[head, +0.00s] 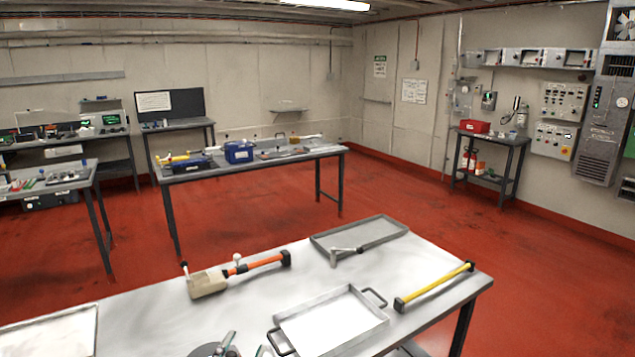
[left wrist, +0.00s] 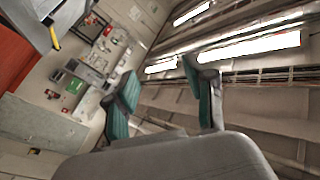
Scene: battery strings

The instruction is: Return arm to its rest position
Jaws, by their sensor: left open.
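My left gripper (head: 240,349) shows only in part at the bottom edge of the head view, just above the near edge of the grey table (head: 150,323), left of a white-bottomed tray (head: 333,318). In the left wrist view my left gripper (left wrist: 160,72) has its two green-padded fingers spread apart with nothing between them. That camera is tilted and faces the ceiling lights and the far wall. My left arm is mostly out of the head view. My right gripper is in neither view.
Another workbench (head: 262,163) stands behind. Red floor (head: 400,200) lies open between them.

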